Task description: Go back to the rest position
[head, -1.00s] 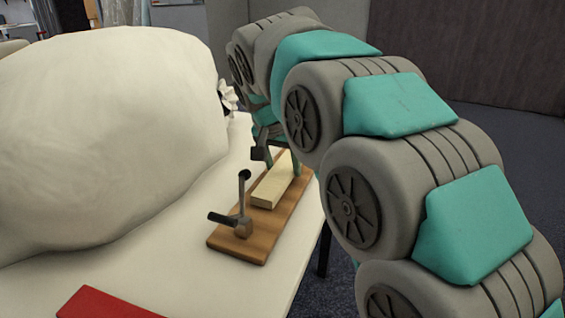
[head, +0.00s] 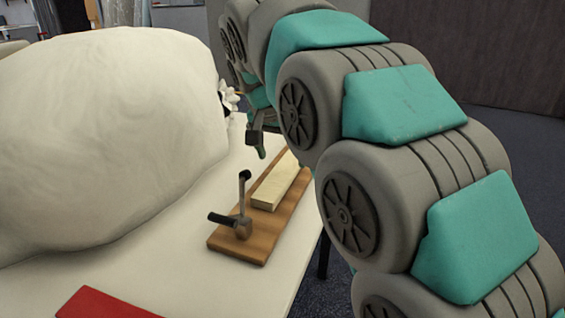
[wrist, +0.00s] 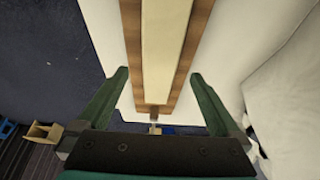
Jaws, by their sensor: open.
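My gripper (wrist: 158,83) is open in the wrist view, with its two green fingers apart and nothing between them. Below it a wooden board (wrist: 200,25) carries a pale block (wrist: 165,40). In the head view the same board (head: 245,247) lies on the table, with the pale block (head: 277,190) on it and a dark-handled clamp (head: 242,215) at its near end. The gripper (head: 258,150) shows partly at the board's far end, raised above the table; my arm hides the rest of it.
A large white rounded mass (head: 100,140) fills the left of the white table (head: 180,265). A red flat item (head: 100,304) lies at the near edge. A small white flower-like thing (head: 229,97) stands behind the mass. Floor is open right of the table.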

